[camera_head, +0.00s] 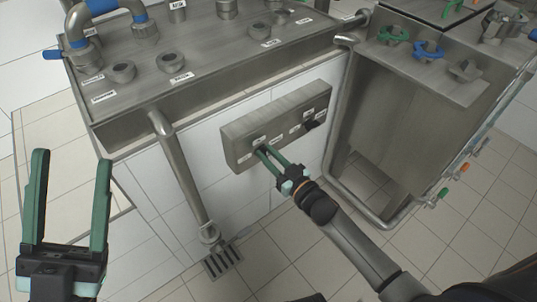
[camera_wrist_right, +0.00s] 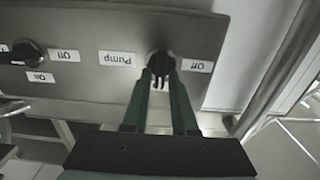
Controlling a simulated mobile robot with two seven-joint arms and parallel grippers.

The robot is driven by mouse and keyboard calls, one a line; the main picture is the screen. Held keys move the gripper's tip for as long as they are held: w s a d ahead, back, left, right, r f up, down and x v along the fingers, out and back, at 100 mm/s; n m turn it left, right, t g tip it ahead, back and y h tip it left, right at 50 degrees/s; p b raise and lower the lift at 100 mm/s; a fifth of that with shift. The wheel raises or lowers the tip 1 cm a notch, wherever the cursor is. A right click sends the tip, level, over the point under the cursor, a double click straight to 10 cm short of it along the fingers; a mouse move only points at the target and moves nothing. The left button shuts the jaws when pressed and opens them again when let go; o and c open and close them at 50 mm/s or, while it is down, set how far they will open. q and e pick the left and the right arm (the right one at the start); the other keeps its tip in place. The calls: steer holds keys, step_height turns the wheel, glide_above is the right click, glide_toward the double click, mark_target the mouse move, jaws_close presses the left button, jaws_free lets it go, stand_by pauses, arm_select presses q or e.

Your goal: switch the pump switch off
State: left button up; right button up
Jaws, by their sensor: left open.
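The pump switch (camera_wrist_right: 160,64) is a dark knob on the grey control box (camera_head: 235,133). In the right wrist view the "Pump" label (camera_wrist_right: 117,58) is to its left and an "Off" label (camera_wrist_right: 197,66) to its right. A whitish patch shows below the knob, mostly hidden by my fingers. My right gripper (camera_wrist_right: 161,77) has its two green fingers closed in on both sides of the knob, and it also reaches the box in the head view (camera_head: 263,151). The knob's exact angle is hard to tell. My left gripper (camera_head: 70,155) is open and empty, away from the box.
A second dark knob (camera_wrist_right: 27,53) sits on the same box, with its own "Off" and "On" labels. A metal bench (camera_head: 215,50) with pipes and fittings is above the box. A metal-framed open cabinet (camera_head: 400,120) stands right. A vertical pipe (camera_head: 180,165) runs down left of the box.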

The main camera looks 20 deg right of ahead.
jaws_close()
steer(key=shift+n, duration=0.3)
steer(key=n, duration=0.2)
steer(key=shift+a+n+p, duration=0.15)
steer(key=shift+n+p, duration=0.2)
steer(key=shift+n, duration=0.05)
steer(key=n, duration=0.4)
steer(key=shift+s+a+f, duration=0.1)
steer(key=shift+a+f, duration=0.05)
steer(key=shift+a, duration=0.05)
steer(key=n, duration=0.3)
steer(key=n+b, duration=0.1)
steer(key=n, duration=0.3)
steer(key=f+n+b, duration=0.1)
steer(key=n, duration=0.2)
steer(key=shift+s+a, duration=0.1)
steer(key=shift+a, duration=0.1)
steer(key=shift+n, duration=0.4)
